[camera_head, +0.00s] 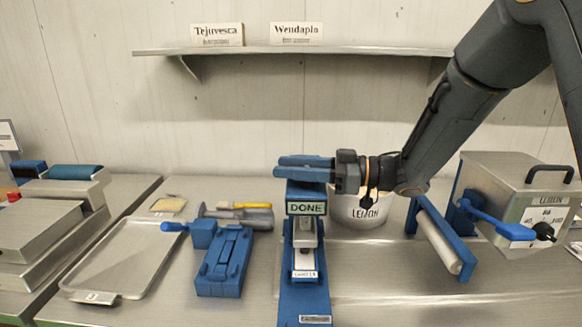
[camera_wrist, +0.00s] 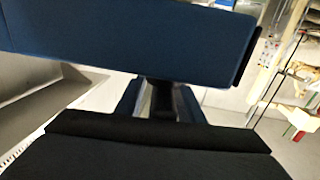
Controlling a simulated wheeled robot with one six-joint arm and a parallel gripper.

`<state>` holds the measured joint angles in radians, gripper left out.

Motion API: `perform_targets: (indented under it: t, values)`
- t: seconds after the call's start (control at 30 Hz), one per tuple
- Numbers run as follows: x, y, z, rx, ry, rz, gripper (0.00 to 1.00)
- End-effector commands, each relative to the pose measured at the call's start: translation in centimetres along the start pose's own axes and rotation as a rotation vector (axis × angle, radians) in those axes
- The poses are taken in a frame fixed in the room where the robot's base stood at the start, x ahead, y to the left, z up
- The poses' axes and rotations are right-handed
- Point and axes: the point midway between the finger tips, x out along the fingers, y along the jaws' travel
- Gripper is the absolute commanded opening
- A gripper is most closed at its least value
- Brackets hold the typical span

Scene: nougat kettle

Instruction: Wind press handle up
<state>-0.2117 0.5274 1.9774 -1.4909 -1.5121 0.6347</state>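A blue press (camera_head: 305,295) with a sign reading DONE (camera_head: 306,208) stands upright in the middle of the bench. My gripper (camera_head: 305,168) is at its top, reaching in from the right, level with the blue parts there. I cannot separate the press handle from my fingers at this spot. In the wrist view a large blue block (camera_wrist: 130,40) fills the top and a dark pad (camera_wrist: 150,155) fills the bottom, with a gap between them. Whether anything is held is hidden.
Right are a blue-framed roller (camera_head: 440,238) and a steel box (camera_head: 510,185) with a blue crank (camera_head: 497,222).

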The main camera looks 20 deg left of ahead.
Motion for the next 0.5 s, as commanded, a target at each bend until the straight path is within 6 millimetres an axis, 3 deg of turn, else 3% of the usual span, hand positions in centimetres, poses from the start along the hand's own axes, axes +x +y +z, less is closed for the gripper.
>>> perform_targets:
  t: [0.03, 0.2, 0.5]
  values:
    - [-0.01, 0.00, 0.00, 0.000, 0.000, 0.000, 0.26]
    - [-0.02, 0.00, -0.01, 0.000, 0.000, 0.000, 0.00]
    - [-0.02, -0.06, 0.07, -0.001, -0.001, -0.030, 0.00]
